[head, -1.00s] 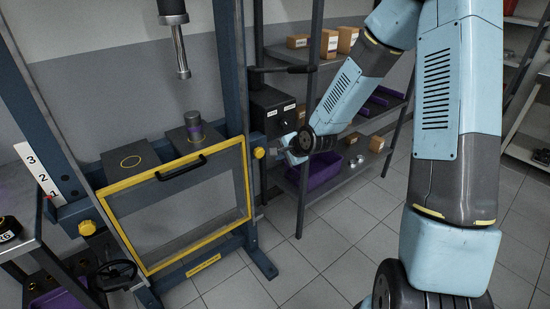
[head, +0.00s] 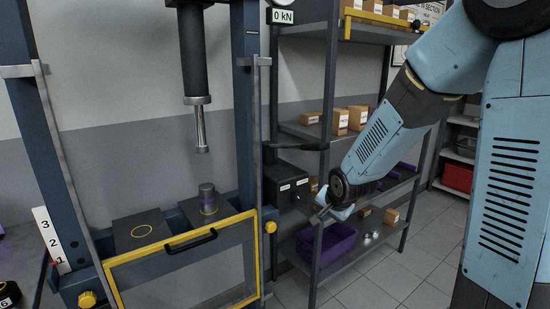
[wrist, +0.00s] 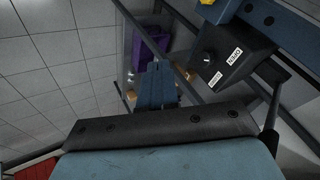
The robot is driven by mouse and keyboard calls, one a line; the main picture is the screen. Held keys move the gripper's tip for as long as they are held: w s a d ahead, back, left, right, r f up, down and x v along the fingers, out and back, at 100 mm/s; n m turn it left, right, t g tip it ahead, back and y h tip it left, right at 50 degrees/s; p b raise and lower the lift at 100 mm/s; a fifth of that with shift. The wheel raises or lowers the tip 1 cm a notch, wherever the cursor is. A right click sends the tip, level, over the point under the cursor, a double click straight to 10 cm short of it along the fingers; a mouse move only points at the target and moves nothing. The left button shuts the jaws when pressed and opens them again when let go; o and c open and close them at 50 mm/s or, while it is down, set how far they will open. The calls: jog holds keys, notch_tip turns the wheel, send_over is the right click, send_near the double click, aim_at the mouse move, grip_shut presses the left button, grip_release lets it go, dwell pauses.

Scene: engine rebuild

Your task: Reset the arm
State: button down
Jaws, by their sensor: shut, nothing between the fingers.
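My arm, light blue and dark grey, reaches in from the right of the head view. My gripper (head: 322,215) is at its far end, just right of the press frame and in front of the shelf. It is small there. In the wrist view my gripper's blue fingers (wrist: 156,66) are together, with nothing seen between them. The fingers point toward the shelf area with the purple bin (wrist: 150,45). A black control box (wrist: 232,57) lies to their right in that view.
The press (head: 247,120) stands at left, with a yellow-edged guard (head: 257,262) in front of its blocks and a grey cylinder (head: 207,196). A shelf rack (head: 328,140) with cardboard boxes and the purple bin (head: 318,250) stands behind my gripper. Floor (head: 425,268) shows clear at lower right.

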jog(key=s+d+r+n+h, duration=0.1)
jog(key=s+d+r+n, duration=0.2)
jog(key=s+r, duration=0.6)
jog(key=s+d+r+n+g, duration=0.1)
jog(key=s+d+r+n, duration=0.3)
jog(key=s+r, duration=0.5)
jog(key=s+d, duration=0.2)
jog(key=s, duration=0.6)
jog(key=shift+h, duration=0.4)
jog(key=shift+s+r, duration=0.1)
dwell(0.3)
